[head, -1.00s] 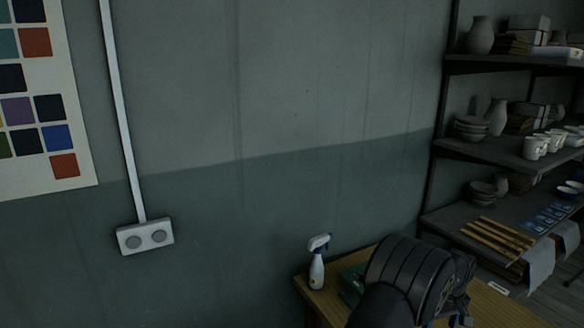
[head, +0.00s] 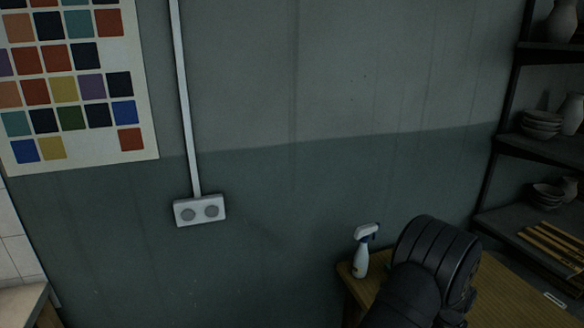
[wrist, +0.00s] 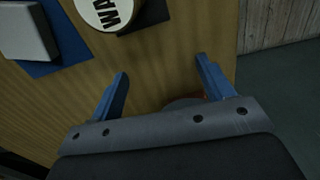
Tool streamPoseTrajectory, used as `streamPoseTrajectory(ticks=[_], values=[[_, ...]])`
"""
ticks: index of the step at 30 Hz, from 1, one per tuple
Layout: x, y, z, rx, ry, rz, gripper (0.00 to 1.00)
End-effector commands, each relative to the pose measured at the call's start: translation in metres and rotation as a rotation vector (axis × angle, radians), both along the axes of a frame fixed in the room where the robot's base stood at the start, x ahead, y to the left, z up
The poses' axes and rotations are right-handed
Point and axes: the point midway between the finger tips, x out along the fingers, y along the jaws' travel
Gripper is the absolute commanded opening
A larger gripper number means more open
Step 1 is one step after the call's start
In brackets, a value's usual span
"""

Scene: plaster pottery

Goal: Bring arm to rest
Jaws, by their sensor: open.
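My gripper (wrist: 162,80) shows in the wrist view with its two blue fingers spread wide apart. Nothing is held between them; bare wooden table top (wrist: 160,60) shows in the gap. A small reddish and grey thing (wrist: 190,101) is partly hidden just beyond the gripper's grey mount. In the head view my dark arm covers part of the wooden table (head: 510,295) at the lower right, and the gripper is out of sight there.
A white spray bottle (head: 361,255) stands on the table beside my arm. In the wrist view, a round white lid with black letters (wrist: 103,10) and a pale block (wrist: 24,32) on a blue sheet (wrist: 68,45) lie near the top. A shelf (head: 540,147) with pottery stands at right.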

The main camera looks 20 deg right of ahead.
Motion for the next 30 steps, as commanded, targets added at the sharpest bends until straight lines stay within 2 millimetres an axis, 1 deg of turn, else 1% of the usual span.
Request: streamPoseTrajectory(ticks=[1, 3, 6, 12, 16, 23, 24, 26, 27, 28, 30], values=[[0.0, 0.001, -0.012, 0.003, 0.002, 0.0, 0.74], [0.001, -0.002, 0.009, -0.005, -0.002, 0.0, 0.74], [0.001, -0.003, 0.025, -0.003, -0.002, 0.0, 0.74], [0.001, -0.007, 0.046, 0.0, -0.001, -0.001, 0.74], [0.001, -0.006, 0.051, 0.0, 0.0, 0.0, 0.74], [0.001, -0.006, 0.051, 0.001, 0.0, 0.0, 0.74], [0.001, -0.006, 0.051, 0.001, 0.0, 0.0, 0.76], [0.001, -0.006, 0.051, 0.001, 0.0, 0.0, 0.88], [0.001, -0.006, 0.051, 0.001, 0.0, 0.0, 0.96], [0.001, -0.006, 0.051, 0.001, 0.0, 0.0, 1.0], [0.001, -0.006, 0.051, 0.001, 0.0, 0.0, 1.0]])
